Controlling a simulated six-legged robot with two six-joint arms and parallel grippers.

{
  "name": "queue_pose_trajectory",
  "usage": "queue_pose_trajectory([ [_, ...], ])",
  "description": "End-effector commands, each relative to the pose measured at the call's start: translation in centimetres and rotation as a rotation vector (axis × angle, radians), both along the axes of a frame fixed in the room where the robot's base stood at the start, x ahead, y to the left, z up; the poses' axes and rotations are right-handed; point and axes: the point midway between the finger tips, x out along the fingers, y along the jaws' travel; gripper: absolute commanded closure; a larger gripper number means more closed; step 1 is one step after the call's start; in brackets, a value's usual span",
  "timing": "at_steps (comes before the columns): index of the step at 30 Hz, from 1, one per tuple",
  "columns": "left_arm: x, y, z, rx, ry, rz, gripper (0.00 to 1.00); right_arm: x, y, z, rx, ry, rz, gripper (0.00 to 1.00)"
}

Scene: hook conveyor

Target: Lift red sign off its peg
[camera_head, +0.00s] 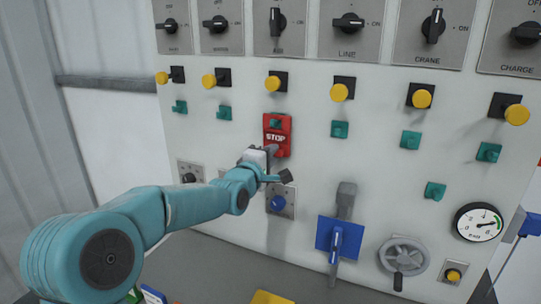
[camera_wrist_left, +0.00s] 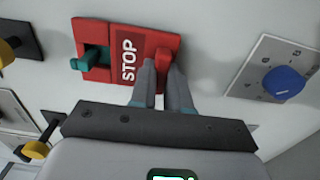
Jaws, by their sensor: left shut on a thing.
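The red sign (camera_head: 284,128), lettered STOP, hangs flat against the grey panel in the head view. In the left wrist view the sign (camera_wrist_left: 125,60) shows close up, with its teal peg (camera_wrist_left: 93,60) coming through an opening at one end. The peg also shows in the head view (camera_head: 276,124). My left gripper (camera_head: 272,150) reaches the sign's lower end. In the left wrist view the gripper (camera_wrist_left: 163,70) is shut on the red tab at that end. The fingers hide part of the tab. My right gripper is in neither view.
Several teal pegs, such as one (camera_head: 339,129) to the right, stick out bare from the panel. Yellow knobs (camera_head: 340,92) form a row above. A blue knob (camera_head: 278,202) sits below the sign. A blue plate with a lever (camera_head: 325,235) and a gauge (camera_head: 479,222) are further right.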

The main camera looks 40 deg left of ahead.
Motion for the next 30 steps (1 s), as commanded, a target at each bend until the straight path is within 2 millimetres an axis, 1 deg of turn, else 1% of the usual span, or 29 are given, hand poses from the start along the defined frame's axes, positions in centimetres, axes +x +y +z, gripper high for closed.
queue_pose_trajectory([
  [8, 0.0, 0.0, 0.2, 0.0, -0.001, 0.0, 1.0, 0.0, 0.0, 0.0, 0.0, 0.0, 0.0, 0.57],
  [18, 0.0, 0.0, 1.2, 0.001, -0.002, 0.0, 1.0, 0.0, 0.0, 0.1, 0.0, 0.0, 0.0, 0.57],
  [26, 0.0, 0.0, 1.3, 0.0, -0.001, 0.0, 1.0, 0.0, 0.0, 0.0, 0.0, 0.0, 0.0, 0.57],
  [30, -0.3, -0.1, 1.1, 0.0, -0.001, 0.0, 1.0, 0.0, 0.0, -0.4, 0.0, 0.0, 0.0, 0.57],
])
